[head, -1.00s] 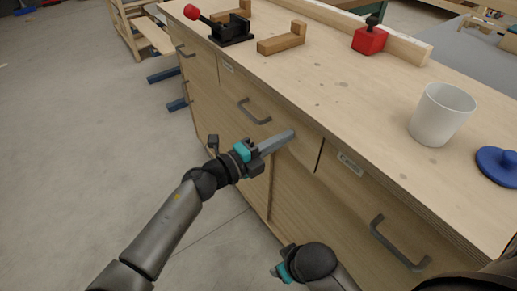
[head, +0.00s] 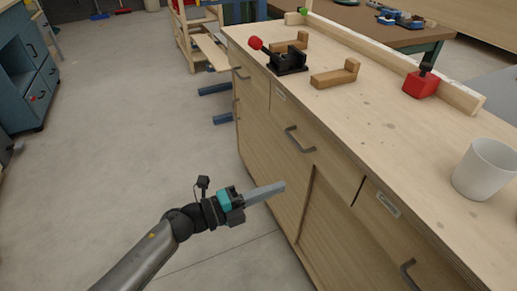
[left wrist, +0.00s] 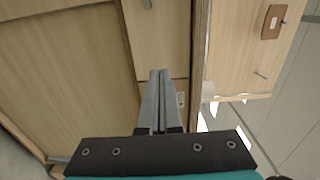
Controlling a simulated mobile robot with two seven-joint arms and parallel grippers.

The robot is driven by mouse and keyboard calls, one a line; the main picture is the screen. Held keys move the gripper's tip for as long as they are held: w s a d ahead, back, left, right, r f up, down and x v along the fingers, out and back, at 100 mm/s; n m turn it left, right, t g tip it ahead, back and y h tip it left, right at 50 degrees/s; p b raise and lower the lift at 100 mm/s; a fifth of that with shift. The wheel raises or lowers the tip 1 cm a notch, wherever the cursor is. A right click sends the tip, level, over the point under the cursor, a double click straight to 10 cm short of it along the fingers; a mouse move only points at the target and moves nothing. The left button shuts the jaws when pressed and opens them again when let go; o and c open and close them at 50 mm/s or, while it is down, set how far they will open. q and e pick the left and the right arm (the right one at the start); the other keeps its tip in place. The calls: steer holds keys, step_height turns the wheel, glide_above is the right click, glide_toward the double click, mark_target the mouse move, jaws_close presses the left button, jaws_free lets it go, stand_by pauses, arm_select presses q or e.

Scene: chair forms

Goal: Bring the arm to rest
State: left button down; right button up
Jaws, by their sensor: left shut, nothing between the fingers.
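My left gripper (head: 280,187) is shut and empty. In the head view it points right, in front of the wooden workbench's (head: 335,215) drawer fronts, below the drawer handle (head: 300,139). In the left wrist view its two grey fingers (left wrist: 160,75) lie together, with the bench's wooden front beyond them. I cannot tell the exact gap to the wood. My right gripper does not show now.
On the bench top stand a black clamp with a red knob (head: 287,61), a wooden block (head: 335,75), a red block (head: 421,83) and a white cup (head: 485,169). A blue cabinet (head: 25,75) stands at the far left. The floor (head: 130,130) between is clear.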

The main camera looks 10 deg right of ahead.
arm_select(q)
steer(key=w+a+f+n+t+y+p, duration=0.35)
steer(key=a+f+n+t+y, duration=0.35)
steer(key=a+f+n, duration=0.5)
steer(key=s+a+f+n+g+y+p, duration=0.1)
steer(key=s+a+f+n+y, duration=0.6)
steer(key=a+f+n, duration=0.4)
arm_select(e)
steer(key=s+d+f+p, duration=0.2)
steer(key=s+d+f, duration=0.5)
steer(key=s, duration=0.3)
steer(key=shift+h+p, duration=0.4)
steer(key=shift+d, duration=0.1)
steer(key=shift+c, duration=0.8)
arm_select(q)
steer(key=s+a+f+n+g+y, duration=0.1)
steer(key=s+a+f+n+g, duration=0.1)
steer(key=s, duration=0.7)
steer(key=s+a+f+n+g+y, duration=0.1)
steer(key=s+a+f+n+g, duration=0.2)
steer(key=s+f, duration=0.3)
steer(key=s+a+f+n+g+y, duration=0.2)
steer(key=s+a+f+g, duration=0.1)
steer(key=s, duration=0.9)
steer(key=shift+s+a+f+n, duration=0.35)
steer(key=shift+a+f, duration=0.45)
steer(key=shift+a, duration=0.25)
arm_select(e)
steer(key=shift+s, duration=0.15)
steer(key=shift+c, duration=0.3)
